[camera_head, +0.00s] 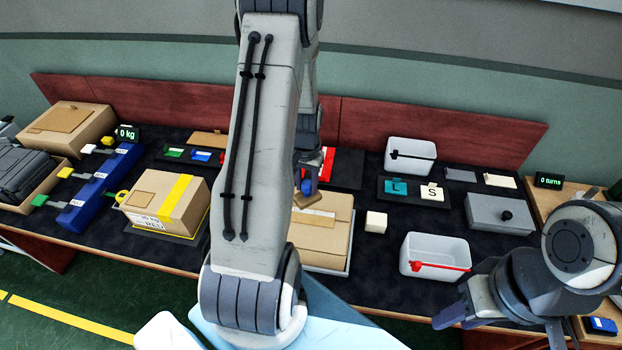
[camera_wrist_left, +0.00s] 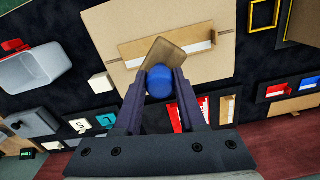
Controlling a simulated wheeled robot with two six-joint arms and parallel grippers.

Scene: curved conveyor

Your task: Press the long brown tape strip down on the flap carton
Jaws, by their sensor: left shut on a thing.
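The flap carton (camera_head: 332,252) is a light brown box in the middle of the table, partly hidden by my left arm in the head view. In the left wrist view the carton's top (camera_wrist_left: 105,20) carries a long brown strip (camera_wrist_left: 135,50) with white showing along its edge. My left gripper (camera_wrist_left: 158,85) is shut on a blue round knob (camera_wrist_left: 159,82) with a flat brown wooden piece (camera_wrist_left: 160,56) beyond it. That piece overlaps the strip in this view; I cannot tell whether it touches. My right gripper (camera_head: 455,312) is at the lower right, away from the carton; its jaw opening is unclear.
A yellow-taped carton (camera_head: 165,203) stands left of the flap carton. A white cube (camera_head: 376,222), a white bin with a red handle (camera_head: 434,258) and a grey box (camera_head: 500,214) stand to the right. Another white bin (camera_head: 410,155) stands behind. Dark table surface lies between them.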

